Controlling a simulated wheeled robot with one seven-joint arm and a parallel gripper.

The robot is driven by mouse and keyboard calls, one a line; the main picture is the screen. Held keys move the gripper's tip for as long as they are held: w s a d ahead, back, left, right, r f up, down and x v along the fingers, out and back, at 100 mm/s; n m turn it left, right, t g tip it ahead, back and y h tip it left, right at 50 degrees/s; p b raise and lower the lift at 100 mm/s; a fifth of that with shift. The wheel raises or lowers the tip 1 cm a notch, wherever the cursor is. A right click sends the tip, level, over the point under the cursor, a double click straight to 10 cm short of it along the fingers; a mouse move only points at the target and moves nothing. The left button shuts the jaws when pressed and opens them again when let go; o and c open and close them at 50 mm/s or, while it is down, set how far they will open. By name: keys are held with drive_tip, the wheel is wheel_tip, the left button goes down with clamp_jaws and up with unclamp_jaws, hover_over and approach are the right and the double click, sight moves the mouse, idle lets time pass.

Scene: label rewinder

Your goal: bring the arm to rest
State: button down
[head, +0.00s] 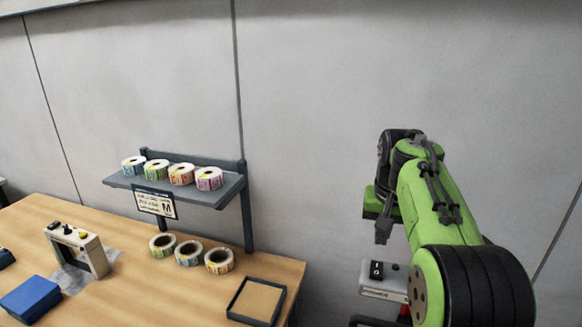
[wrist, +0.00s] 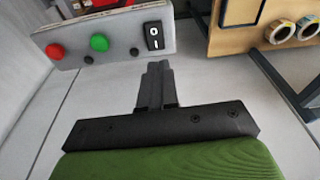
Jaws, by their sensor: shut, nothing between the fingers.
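My arm is green and black and stands at the right of the head view, raised to the right of the table. My gripper (head: 383,230) points downward there, apart from the table and the shelf. In the wrist view my gripper (wrist: 155,85) shows its two black fingers together, with nothing between them. Beyond the fingertips is a grey control panel (wrist: 122,30) with a red button, a green button and a black rocker switch. The fingers appear near the panel's lower edge in that view; I cannot tell the distance.
A wooden table (head: 130,262) fills the left, with a tray (head: 256,301), label rolls (head: 189,253), a blue box (head: 31,299) and a small white device (head: 77,248). A grey shelf (head: 225,192) holds several more rolls. The control panel (head: 384,279) stands below my gripper. The wall behind is bare.

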drive_tip(key=s+a+f+n+t+b, duration=0.2)
drive_tip(key=s+a+b, duration=0.3)
drive_tip(key=s, duration=1)
drive_tip(key=s+a+f+n+t+b, duration=0.1)
drive_tip(key=s+a+f, duration=0.3)
drive_tip(key=s+f, duration=0.7)
drive_tip(key=s+n+b, duration=0.1)
drive_tip(key=s, duration=0.1)
drive_tip(key=shift+s+f+t+y, duration=0.3)
drive_tip(key=shift+s+f, duration=0.05)
drive_tip(key=w+d+r+m+g+p, duration=0.1)
drive_tip(key=w+d+r+m+p, duration=0.1)
drive_tip(key=w+r, duration=0.7)
drive_tip(key=w+d+r+m+g+h+p, duration=0.1)
drive_tip(key=w+d+r+p, duration=0.4)
drive_tip(key=w+r, duration=0.5)
drive_tip(key=w+d+m, duration=0.1)
drive_tip(key=w, duration=0.6)
drive_tip(key=shift+d+m+p, duration=0.3)
drive_tip(key=shift+d, duration=0.1)
drive_tip(key=shift+s+r, duration=0.1)
